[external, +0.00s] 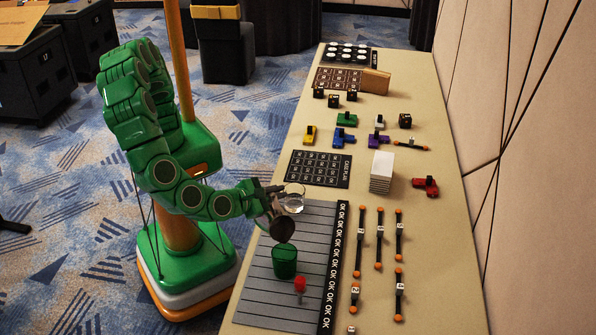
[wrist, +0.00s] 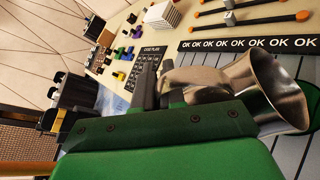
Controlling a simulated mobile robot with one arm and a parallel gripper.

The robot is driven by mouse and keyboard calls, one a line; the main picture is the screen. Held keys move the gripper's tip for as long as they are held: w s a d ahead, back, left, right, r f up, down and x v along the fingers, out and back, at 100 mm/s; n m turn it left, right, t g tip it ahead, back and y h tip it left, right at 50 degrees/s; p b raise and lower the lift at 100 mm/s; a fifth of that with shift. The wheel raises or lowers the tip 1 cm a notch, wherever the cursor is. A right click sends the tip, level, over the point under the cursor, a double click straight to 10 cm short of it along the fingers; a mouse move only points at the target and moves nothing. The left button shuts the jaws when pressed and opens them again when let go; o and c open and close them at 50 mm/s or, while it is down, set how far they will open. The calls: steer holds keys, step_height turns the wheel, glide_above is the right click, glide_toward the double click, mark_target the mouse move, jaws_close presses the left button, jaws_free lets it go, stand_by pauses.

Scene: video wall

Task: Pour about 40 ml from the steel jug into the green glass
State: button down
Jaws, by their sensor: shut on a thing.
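My gripper (external: 268,192) is shut on the steel jug (external: 281,226) and holds it raised over the striped mat (external: 262,272). The jug is tilted, its mouth end toward the green glass (external: 285,262), which stands upright just below it on the mat. In the wrist view the jug's flared mouth (wrist: 277,88) points right, beside the gripper fingers (wrist: 160,92). Part of the green glass shows under the mouth at the right edge (wrist: 308,133). No stream of liquid is visible, and the level inside the glass cannot be made out.
A red piece (external: 300,285) is just right of the green glass. The OK strip (external: 334,264), several orange-ended rods (external: 379,238), a white stack (external: 382,172) and the case plate (external: 319,169) lie beyond.

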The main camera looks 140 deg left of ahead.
steer(key=shift+w+m, duration=0.3)
steer(key=shift+w+d+m+g+y, duration=0.15)
steer(key=shift+w+m+g+y, duration=0.2)
steer(key=shift+w+m, duration=0.25)
steer(key=shift+g, duration=0.25)
steer(key=shift+w+r, duration=0.1)
steer(key=shift+w, duration=0.05)
steer(key=shift+s+r+m+b, duration=0.2)
steer(key=shift+s+m+b, duration=0.25)
steer(key=shift+s, duration=0.55)
steer(key=shift+w+r+m+y+b, duration=0.25)
steer(key=shift+w+b, duration=0.05)
steer(key=shift+b, duration=0.25)
stand_by(1.4)
